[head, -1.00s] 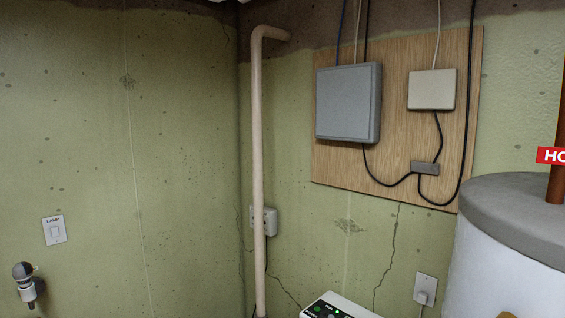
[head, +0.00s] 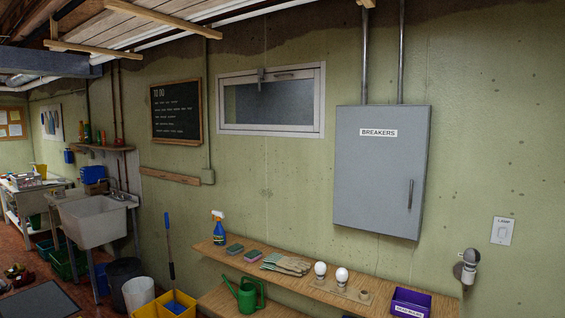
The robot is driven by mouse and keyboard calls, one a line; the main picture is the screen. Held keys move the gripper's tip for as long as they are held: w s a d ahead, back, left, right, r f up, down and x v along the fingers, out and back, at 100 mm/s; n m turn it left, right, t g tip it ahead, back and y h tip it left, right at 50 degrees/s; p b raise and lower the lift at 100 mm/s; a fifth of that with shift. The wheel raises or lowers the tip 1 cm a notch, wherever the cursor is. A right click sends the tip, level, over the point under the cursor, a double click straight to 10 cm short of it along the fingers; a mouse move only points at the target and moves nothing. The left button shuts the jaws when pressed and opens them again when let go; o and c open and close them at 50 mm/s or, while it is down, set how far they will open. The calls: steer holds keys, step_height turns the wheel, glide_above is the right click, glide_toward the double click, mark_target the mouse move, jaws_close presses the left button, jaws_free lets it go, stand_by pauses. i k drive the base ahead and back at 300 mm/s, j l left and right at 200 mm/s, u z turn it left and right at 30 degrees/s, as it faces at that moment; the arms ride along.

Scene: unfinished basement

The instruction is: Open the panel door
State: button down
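A grey metal panel labelled "BREAKERS" (head: 375,175) hangs on the green wall, right of centre in the head view. Its door is shut. A vertical bar handle (head: 410,194) sits near the door's lower right edge. Two conduits rise from its top. My gripper is not in view.
Below the panel a wooden shelf (head: 325,286) holds a spray bottle, sponges, gloves, light bulbs and a purple box (head: 410,303). A lamp fixture (head: 468,265) and a light switch (head: 502,231) are on the wall to the right. A sink (head: 92,220) and buckets stand at the left.

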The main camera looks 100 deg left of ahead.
mark_target(380, 153)
steer(key=j+u, duration=0.1)
steer(key=u, duration=2.85)
